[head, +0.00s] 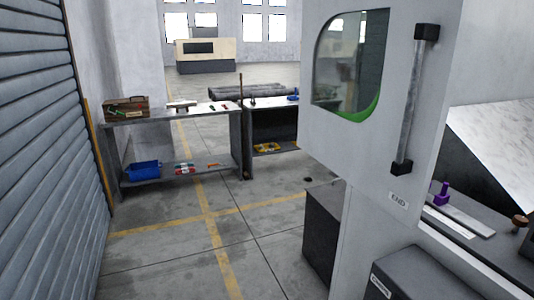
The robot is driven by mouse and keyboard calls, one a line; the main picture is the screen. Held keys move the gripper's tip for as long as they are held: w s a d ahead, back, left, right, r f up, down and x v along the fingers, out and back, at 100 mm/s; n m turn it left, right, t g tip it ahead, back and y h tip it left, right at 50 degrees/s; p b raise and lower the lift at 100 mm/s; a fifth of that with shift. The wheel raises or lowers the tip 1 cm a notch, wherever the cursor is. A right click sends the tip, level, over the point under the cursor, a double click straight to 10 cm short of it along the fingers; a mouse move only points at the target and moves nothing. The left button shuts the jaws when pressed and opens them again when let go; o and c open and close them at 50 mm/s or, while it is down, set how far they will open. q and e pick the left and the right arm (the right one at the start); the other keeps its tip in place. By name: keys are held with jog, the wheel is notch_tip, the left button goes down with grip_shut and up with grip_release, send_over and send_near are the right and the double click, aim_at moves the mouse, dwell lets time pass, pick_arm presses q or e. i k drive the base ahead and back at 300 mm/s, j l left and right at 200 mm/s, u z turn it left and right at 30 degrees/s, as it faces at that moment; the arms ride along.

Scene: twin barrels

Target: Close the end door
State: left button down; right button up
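The end door (375,150) is a light grey panel at the right in the head view. It has a rounded window with a green lower edge and a small label reading END (398,200). A vertical bar handle (411,105) with black end blocks is fixed near its right side. An open space shows to the right of the door, with a machine bed inside, so the door appears to stand open. Neither of my grippers is in view, and nothing touches the handle.
A purple item (441,194) and a brown-topped knob (520,222) sit inside the machine. A dark grey box (430,275) is at the lower right. A workbench (190,115) with tools and bins stands further back. A shutter wall (40,150) is left; the middle floor is clear.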

aim_at(388, 149)
jog(key=i+j+u, duration=0.25)
jog(key=i, duration=0.3)
jog(key=i+j+u, duration=0.2)
jog(key=i, duration=0.35)
jog(key=i+j+u, duration=0.25)
jog(key=i, duration=0.35)
jog(key=i+l+z, duration=0.1)
jog(key=i+z, duration=0.3)
jog(key=i+j+z, duration=0.1)
jog(key=i+z, duration=0.35)
jog(key=i+j+z, duration=0.25)
jog(key=i+z, duration=0.15)
jog(key=i, duration=0.05)
